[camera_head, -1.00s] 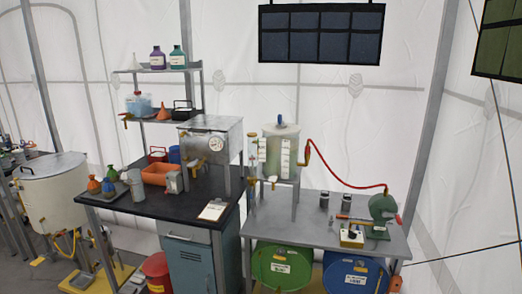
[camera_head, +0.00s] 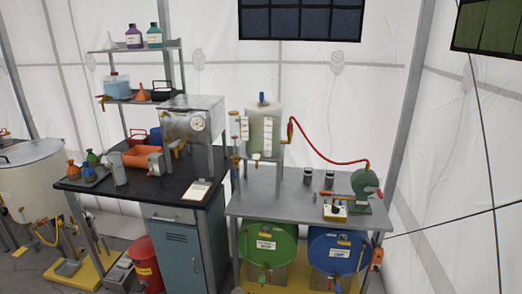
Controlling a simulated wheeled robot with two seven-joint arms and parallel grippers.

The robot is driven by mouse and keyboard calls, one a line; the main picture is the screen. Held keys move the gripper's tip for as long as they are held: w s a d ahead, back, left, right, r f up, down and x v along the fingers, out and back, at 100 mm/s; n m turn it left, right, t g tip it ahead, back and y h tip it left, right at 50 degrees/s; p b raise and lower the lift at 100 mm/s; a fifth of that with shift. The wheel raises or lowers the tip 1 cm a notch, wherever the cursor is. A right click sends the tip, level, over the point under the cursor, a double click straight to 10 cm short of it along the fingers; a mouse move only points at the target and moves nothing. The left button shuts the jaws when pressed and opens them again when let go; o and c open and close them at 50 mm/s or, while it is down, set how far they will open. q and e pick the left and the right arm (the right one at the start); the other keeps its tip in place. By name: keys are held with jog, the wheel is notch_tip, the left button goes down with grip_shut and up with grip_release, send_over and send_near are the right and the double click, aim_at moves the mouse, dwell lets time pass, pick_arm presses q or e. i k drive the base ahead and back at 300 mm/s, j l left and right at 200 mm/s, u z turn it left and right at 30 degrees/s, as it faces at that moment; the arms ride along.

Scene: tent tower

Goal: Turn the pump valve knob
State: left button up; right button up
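A green pump (camera_head: 364,186) stands at the right end of the grey metal table. A red hose (camera_head: 328,160) runs from it to a tall cylindrical tank (camera_head: 264,128) on a stand on the same table. A small yellow and white box (camera_head: 335,212) with a dark top sits just left of the pump. Small red and orange parts show on the pump's right side and near its base, too small to tell which is the valve knob. Neither of my grippers is in view.
A black-topped bench (camera_head: 140,190) with a metal oven-like box (camera_head: 190,122) stands to the left. Green (camera_head: 283,252) and blue (camera_head: 322,258) drums lie under the grey table (camera_head: 290,207). A red bucket (camera_head: 143,260) and yellow platform are on the floor. Cables cross at right.

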aim_at(335, 210)
jog(key=i+j+z, duration=0.45)
jog(key=i+j, duration=0.2)
jog(key=i, duration=0.2)
